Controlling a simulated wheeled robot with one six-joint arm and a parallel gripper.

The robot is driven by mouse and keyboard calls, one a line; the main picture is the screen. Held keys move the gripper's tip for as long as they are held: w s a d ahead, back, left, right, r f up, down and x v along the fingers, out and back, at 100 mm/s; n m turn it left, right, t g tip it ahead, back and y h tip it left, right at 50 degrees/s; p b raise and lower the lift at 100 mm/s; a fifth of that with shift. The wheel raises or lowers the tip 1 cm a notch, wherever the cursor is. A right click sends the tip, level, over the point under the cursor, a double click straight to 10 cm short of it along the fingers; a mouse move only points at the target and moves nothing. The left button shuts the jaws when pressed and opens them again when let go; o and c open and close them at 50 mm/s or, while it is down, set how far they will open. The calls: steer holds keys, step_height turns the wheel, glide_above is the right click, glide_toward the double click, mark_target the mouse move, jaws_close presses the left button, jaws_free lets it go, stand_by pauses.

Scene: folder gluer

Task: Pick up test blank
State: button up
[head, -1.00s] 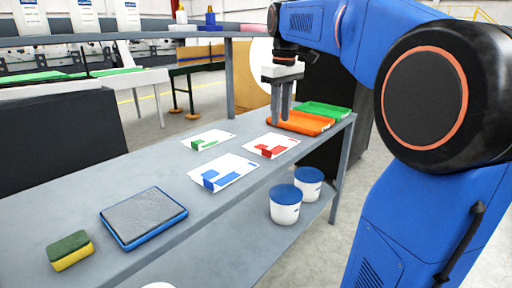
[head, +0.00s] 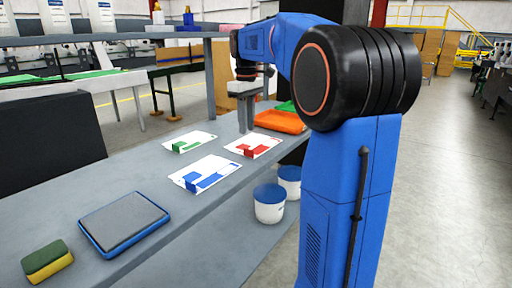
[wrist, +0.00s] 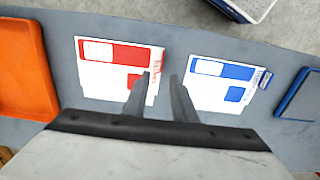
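Three flat white blanks with coloured prints lie on the grey table: one green (head: 188,142), one red (head: 254,146), one blue (head: 206,174). I cannot tell which is the test blank. My gripper (head: 246,122) points down above the table near the red blank. In the wrist view, my gripper (wrist: 161,77) is open, its two fingers apart with nothing between them. There the red blank (wrist: 100,92) lies left of the fingers and the blue blank (wrist: 210,97) right of them. The green blank is not seen in the wrist view.
Orange tray (head: 280,121) and green tray (head: 287,106) sit at the table's far end. A blue-rimmed grey pad (head: 122,222) and a sponge (head: 47,260) lie nearer. White tubs with blue lids (head: 270,205) stand on the lower shelf. An upper shelf (head: 110,36) runs behind.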

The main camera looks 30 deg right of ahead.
mark_target(253, 148)
steer(key=shift+a+f, duration=0.15)
steer(key=shift+f, duration=4.2)
jaws_close()
